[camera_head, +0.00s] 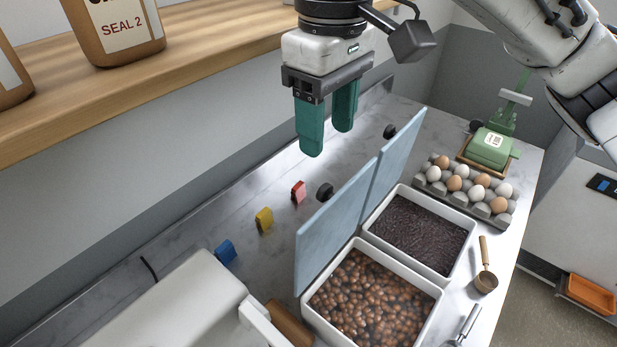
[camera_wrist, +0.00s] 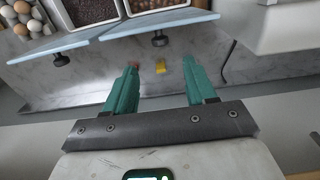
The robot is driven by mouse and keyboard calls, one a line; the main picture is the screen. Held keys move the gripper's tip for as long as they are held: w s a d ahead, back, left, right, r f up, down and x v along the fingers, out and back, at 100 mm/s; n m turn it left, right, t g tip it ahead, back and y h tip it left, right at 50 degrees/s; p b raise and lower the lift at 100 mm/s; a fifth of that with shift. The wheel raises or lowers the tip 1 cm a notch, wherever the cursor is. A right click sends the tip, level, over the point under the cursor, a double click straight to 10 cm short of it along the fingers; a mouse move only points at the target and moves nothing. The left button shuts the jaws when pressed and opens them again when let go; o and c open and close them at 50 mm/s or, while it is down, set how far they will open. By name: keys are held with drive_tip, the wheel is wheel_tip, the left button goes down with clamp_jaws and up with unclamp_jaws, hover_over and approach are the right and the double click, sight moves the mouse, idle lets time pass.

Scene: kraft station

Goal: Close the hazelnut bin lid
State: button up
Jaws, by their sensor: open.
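The hazelnut bin (camera_head: 433,291) is a white tub full of brown nuts at the front of the counter; a corner of it shows in the wrist view (camera_wrist: 160,4). Its pale blue lid (camera_head: 330,232) stands open, tilted up along the bin's back left edge. In the wrist view the lid (camera_wrist: 160,24) lies beyond my fingertips. My gripper (camera_head: 328,140) has green fingers, is open and empty, and hangs above the counter behind the lids. In the wrist view its fingers (camera_wrist: 162,68) are apart with nothing between them. I see no contact with the lid.
A second bin of dark bits (camera_head: 472,254) has its own raised blue lid (camera_head: 396,158). An egg tray (camera_head: 468,205), a green device (camera_head: 490,146) and a scoop (camera_head: 486,279) stand nearby. Blue (camera_head: 225,252), yellow (camera_head: 264,219) and red (camera_head: 298,191) clips sit behind. A wooden shelf (camera_head: 200,60) runs upper left.

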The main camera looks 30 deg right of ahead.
sight(325, 186)
wheel_tip(325, 186, down, 10)
drive_tip(key=shift+f, duration=0.15)
idle(0.3)
drive_tip(key=shift+c, duration=0.3)
clamp_jaws()
idle(0.3)
